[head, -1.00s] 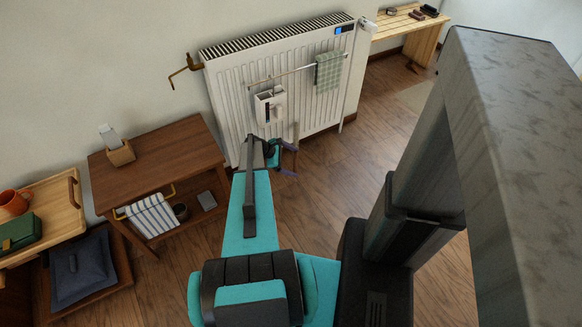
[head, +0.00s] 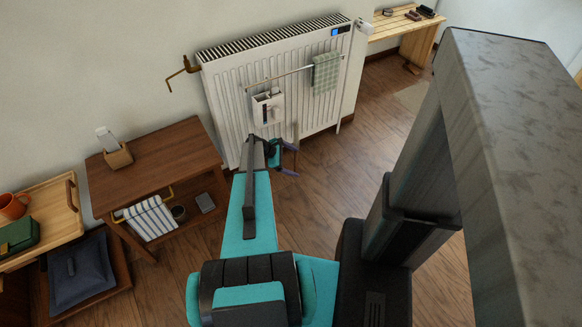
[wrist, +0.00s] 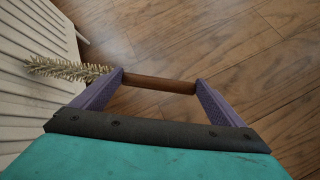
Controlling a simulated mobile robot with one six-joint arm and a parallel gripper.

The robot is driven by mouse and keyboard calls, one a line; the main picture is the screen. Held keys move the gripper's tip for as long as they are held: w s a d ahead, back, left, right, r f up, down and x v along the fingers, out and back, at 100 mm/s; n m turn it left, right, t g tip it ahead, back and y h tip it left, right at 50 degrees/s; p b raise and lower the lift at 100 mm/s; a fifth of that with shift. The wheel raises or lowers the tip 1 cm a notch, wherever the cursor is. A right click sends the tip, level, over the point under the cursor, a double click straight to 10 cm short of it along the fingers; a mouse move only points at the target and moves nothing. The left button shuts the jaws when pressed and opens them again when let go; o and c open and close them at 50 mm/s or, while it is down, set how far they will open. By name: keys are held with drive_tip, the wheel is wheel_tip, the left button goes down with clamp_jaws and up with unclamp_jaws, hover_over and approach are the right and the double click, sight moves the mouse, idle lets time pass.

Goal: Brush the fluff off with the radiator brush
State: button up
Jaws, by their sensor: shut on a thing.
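My gripper (wrist: 160,84) is shut on the brown wooden handle of the radiator brush (wrist: 158,83), which lies across between its two purple fingers. The brush's pale bristle head (wrist: 62,68) sticks out to the left in the wrist view, beside the white ribbed radiator (wrist: 30,75). I cannot tell whether the bristles touch it. In the head view my gripper (head: 287,158) is low in front of the radiator (head: 222,110), and the brush is mostly hidden by my arm. I cannot make out any fluff.
A white box (head: 267,110) hangs on the radiator front, and a checked cloth (head: 326,72) hangs on its rail. A brass bracket (head: 182,70) sticks out at the left. A wooden side table (head: 155,165) stands left of my arm. Wooden floor to the right is clear.

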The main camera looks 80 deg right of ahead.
drive_tip(key=shift+s+d, duration=0.15)
drive_tip(key=shift+s, duration=0.05)
idle(0.4)
drive_tip(key=shift+s+d, duration=0.35)
drive_tip(key=shift+d, duration=0.1)
drive_tip(key=shift+d, duration=0.1)
idle(0.3)
drive_tip(key=shift+s+d, duration=0.1)
drive_tip(key=shift+s, duration=0.05)
drive_tip(key=shift+s+d, duration=0.15)
drive_tip(key=shift+s, duration=0.25)
drive_tip(key=shift+f, duration=0.2)
drive_tip(key=shift+d+f, duration=0.15)
drive_tip(key=shift+f, duration=0.3)
